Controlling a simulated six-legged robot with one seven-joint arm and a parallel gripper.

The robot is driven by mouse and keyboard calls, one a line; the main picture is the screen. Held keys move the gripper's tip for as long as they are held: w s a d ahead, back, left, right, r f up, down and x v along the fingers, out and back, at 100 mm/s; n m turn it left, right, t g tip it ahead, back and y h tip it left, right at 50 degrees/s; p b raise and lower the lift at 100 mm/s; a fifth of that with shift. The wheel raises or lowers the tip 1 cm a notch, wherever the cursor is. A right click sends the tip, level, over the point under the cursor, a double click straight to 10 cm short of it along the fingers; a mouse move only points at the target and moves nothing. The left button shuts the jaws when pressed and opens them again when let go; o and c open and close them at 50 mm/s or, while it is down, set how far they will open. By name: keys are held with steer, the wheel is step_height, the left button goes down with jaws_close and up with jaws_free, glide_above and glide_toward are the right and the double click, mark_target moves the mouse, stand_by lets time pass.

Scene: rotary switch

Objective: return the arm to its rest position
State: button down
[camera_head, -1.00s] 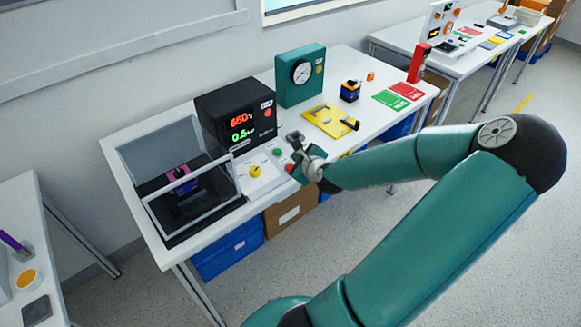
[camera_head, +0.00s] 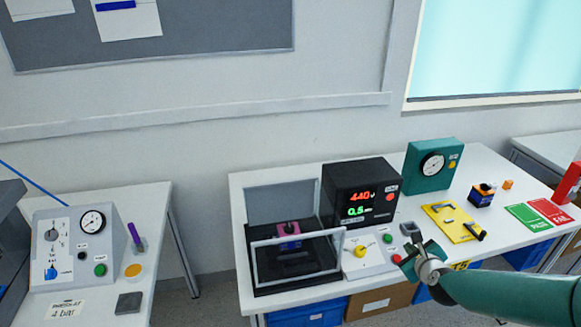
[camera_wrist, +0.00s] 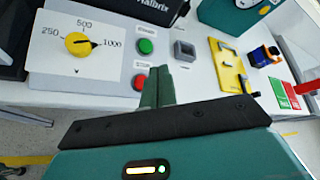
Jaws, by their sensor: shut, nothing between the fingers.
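My gripper (camera_head: 425,262) is shut and empty at the front edge of the middle table, beside the white switch panel (camera_head: 348,262). In the wrist view my gripper (camera_wrist: 157,82) shows its fingers together, next to the red button (camera_wrist: 139,83). The panel carries a yellow rotary knob (camera_head: 361,251), which also shows in the wrist view (camera_wrist: 78,43) among the marks 250, 500 and 1000, its dark pointer toward 1000. A green button (camera_wrist: 146,46) sits right of the knob. My gripper is apart from the knob. The black display box (camera_head: 360,195) reads about 440 and 0.5.
A clear-walled black tray (camera_head: 295,265) stands left of the panel. A teal gauge box (camera_head: 432,165), a yellow plate (camera_head: 453,222) and green and red cards (camera_head: 528,216) lie to the right. A separate left table (camera_head: 150,215) holds a gauge panel (camera_head: 75,245).

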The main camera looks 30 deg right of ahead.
steer(key=w+a+f+n+g+y, duration=0.1)
steer(key=a+n, duration=0.2)
steer(key=w+a+f+n+g+y, duration=0.1)
steer(key=a+n, duration=0.1)
steer(key=a, duration=0.1)
steer(key=w+a+f+n+g+y, duration=0.1)
steer(key=a+n, duration=0.2)
steer(key=shift+w+a+f+n, duration=0.2)
steer(key=shift+w+f+n, duration=0.1)
steer(key=shift+f, duration=0.1)
steer(key=a+n+g, duration=0.1)
steer(key=a+n, duration=0.1)
steer(key=a+r+n+g, duration=0.1)
steer(key=a+n, duration=0.1)
steer(key=a+r+n, duration=0.1)
steer(key=a+n, duration=0.1)
steer(key=shift+w+a+r+g, duration=0.1)
steer(key=shift+w+r+g, duration=0.1)
steer(key=shift+g, duration=0.2)
steer(key=s+a+r+n+y, duration=0.1)
steer(key=s+a+r+n, duration=0.4)
steer(key=a+r+n, duration=0.4)
steer(key=s+a+r+n+y, duration=0.1)
steer(key=s+a+r+n, duration=0.4)
steer(key=a+r+n, duration=0.5)
steer(key=a+r, duration=0.2)
steer(key=a, duration=0.4)
steer(key=shift+y, duration=0.4)
